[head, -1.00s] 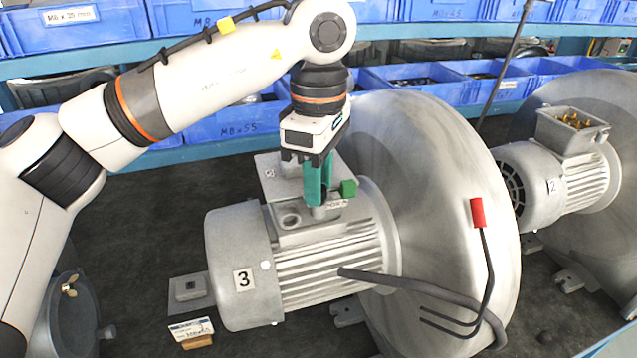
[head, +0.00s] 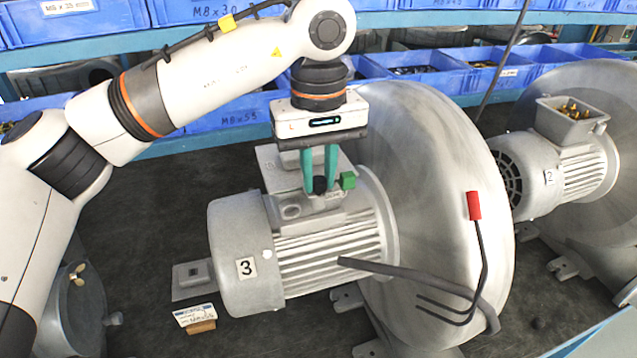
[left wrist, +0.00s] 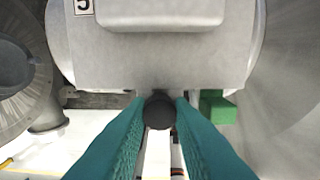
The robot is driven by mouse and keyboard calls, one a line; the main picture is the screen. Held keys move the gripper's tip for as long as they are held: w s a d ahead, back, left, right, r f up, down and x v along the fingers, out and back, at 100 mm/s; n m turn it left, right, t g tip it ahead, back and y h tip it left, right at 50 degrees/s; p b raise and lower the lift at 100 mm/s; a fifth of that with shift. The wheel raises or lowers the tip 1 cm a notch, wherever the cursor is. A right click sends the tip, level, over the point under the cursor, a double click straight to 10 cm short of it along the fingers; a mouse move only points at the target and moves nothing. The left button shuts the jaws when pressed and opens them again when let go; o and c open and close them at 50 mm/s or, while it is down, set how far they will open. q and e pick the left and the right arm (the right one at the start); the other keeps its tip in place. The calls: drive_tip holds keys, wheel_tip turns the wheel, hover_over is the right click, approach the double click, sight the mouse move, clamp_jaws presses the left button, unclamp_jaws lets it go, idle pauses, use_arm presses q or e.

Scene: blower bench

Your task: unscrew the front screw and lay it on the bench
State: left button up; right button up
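The blower motor labelled 3 (head: 228,235) stands mid-bench with its terminal box on top. The front screw (head: 320,185) shows as a dark round head at the box. In the left wrist view the dark head (left wrist: 159,112) sits between the green fingertips, which appear to touch it on both sides. My left gripper (head: 320,187) points straight down over the box, shut on the screw. The screw's shank is hidden, so I cannot tell how far it is in its hole. My right gripper is not in view.
A green block (head: 348,181) is right beside the fingers. Blue bins (head: 230,130) line the back. Dark bench (head: 150,185) is bare left of the motor.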

use_arm(q)
clamp_jaws()
drive_tip(key=shift+f+n+b, duration=0.1)
drive_tip(key=shift+n+b, duration=0.2)
drive_tip(key=shift+n, duration=0.3)
drive_tip(key=n+b, duration=0.1)
drive_tip(key=n, duration=0.3)
drive_tip(key=n+b, duration=0.2)
drive_tip(key=n, duration=0.5)
drive_tip(key=shift+n, duration=0.3)
drive_tip(key=n+b, duration=0.2)
drive_tip(key=n, duration=0.4)
drive_tip(key=n+b, duration=0.1)
drive_tip(key=n, duration=0.3)
drive_tip(key=shift+n+b, duration=0.3)
drive_tip(key=shift+n, duration=0.9)
drive_tip(key=o, duration=0.5)
unclamp_jaws()
